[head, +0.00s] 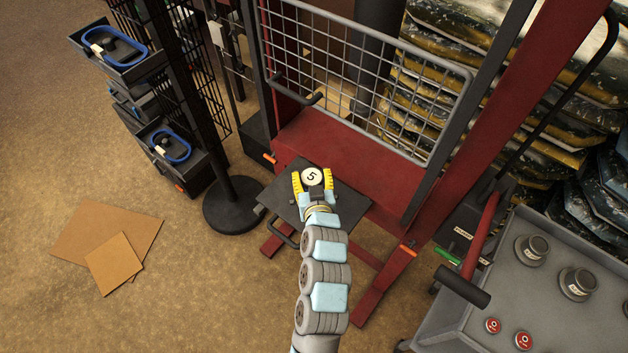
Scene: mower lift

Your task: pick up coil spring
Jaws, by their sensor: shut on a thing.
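My gripper (312,182) is over the dark square plate (349,203) in front of the red lift frame. Its two yellow fingers are shut on a round piece with a white top marked 5 (312,176). I cannot tell if this piece rests on the plate or is held just above it. No coils show, so I cannot tell whether it is the coil spring. My wrist and fingers hide the piece's lower part and the plate's middle.
The red lift frame (345,150) with a grey wire mesh guard (370,75) stands behind the plate. A grey cart (458,335) with weights is at right. A black rack with trays (125,68) is at left. Cardboard sheets (113,262) lie on open floor.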

